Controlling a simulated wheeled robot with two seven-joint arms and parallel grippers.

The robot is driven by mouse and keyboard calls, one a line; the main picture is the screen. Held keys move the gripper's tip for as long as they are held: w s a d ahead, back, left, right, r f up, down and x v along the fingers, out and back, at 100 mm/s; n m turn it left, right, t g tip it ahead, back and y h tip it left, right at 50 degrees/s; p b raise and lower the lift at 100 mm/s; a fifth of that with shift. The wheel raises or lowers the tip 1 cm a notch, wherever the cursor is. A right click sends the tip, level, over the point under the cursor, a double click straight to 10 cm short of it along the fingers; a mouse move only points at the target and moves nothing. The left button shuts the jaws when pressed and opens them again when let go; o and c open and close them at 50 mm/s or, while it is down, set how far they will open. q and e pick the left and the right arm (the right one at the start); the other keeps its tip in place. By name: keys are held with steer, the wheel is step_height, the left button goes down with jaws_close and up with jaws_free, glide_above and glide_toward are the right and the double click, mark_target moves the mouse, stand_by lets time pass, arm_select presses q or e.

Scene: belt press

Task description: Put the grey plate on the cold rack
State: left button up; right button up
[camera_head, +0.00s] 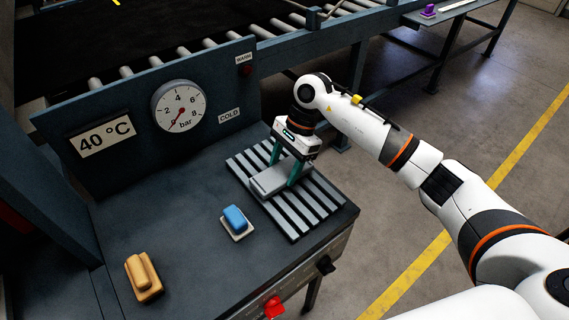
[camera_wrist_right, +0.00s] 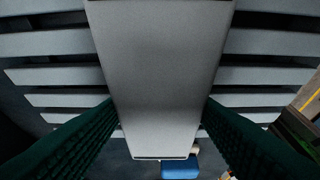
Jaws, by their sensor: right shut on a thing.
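The grey plate (camera_head: 268,181) is between the fingers of my right gripper (camera_head: 284,172), over the slatted cold rack (camera_head: 312,207). In the right wrist view the plate (camera_wrist_right: 160,75) fills the middle, with both green fingers of the right gripper (camera_wrist_right: 160,115) against its sides. The rack's slats (camera_wrist_right: 265,75) show below the plate on both sides. I cannot tell whether the plate touches the slats. My left gripper is not in view.
A blue block on a pale base (camera_head: 235,219) stands left of the rack. A tan block (camera_head: 143,276) lies at the front left. A panel behind carries a pressure dial (camera_head: 179,106) and a 40 °C sign (camera_head: 106,138). A roller conveyor (camera_head: 210,42) runs behind.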

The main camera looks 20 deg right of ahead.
steer(key=shift+f, duration=0.25)
steer(key=shift+f, duration=0.1)
steer(key=shift+f+b, duration=0.15)
steer(key=shift+b, duration=0.15)
steer(key=o, duration=1.3)
steer(key=shift+o, duration=0.2)
